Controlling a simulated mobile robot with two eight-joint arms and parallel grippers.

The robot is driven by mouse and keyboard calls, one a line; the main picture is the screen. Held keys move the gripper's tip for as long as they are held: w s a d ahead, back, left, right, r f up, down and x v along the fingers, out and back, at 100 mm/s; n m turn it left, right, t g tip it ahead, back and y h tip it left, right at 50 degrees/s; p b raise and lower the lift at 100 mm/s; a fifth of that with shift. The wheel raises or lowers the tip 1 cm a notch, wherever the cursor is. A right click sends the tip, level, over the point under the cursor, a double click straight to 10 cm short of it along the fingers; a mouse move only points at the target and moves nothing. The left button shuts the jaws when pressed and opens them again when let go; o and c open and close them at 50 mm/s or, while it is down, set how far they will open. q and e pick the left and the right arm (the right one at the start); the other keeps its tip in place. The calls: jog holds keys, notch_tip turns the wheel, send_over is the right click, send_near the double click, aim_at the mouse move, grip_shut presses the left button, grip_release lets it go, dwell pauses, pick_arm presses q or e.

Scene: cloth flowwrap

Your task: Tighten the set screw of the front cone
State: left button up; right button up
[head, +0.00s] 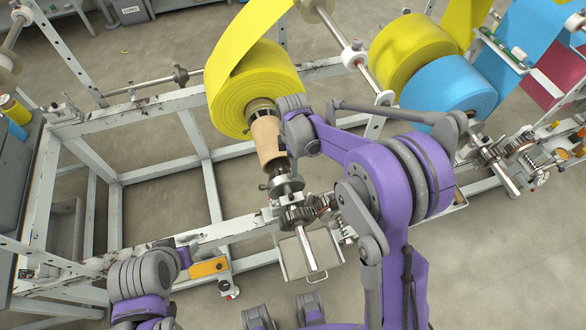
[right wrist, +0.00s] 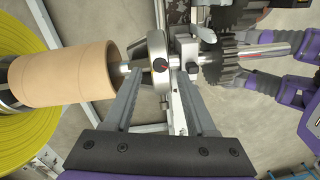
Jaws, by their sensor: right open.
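The front cone (right wrist: 149,50) is a silver metal piece on the shaft, just right of the cardboard core (right wrist: 66,74) in the right wrist view. It also shows in the head view (head: 287,187), below the core. A small dark round screw head (right wrist: 160,65) shows at the cone's near side; I take it for the set screw. My right gripper (right wrist: 160,74) is open, with one finger on each side of the screw head. Whether the fingers touch the cone is unclear. The left arm (head: 145,278) is at the lower left of the head view; its jaws cannot be made out.
The yellow roll (head: 250,85) sits on the core. Gears (head: 298,216) and the bare shaft end (head: 310,255) lie beyond the cone. The white frame rail (head: 225,232) runs alongside. An orange part (head: 208,266) is near the left arm. Blue (head: 450,90) and other yellow rolls stand right.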

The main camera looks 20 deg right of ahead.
jog(key=shift+s+f, duration=0.1)
jog(key=shift+f, duration=1.65)
grip_shut()
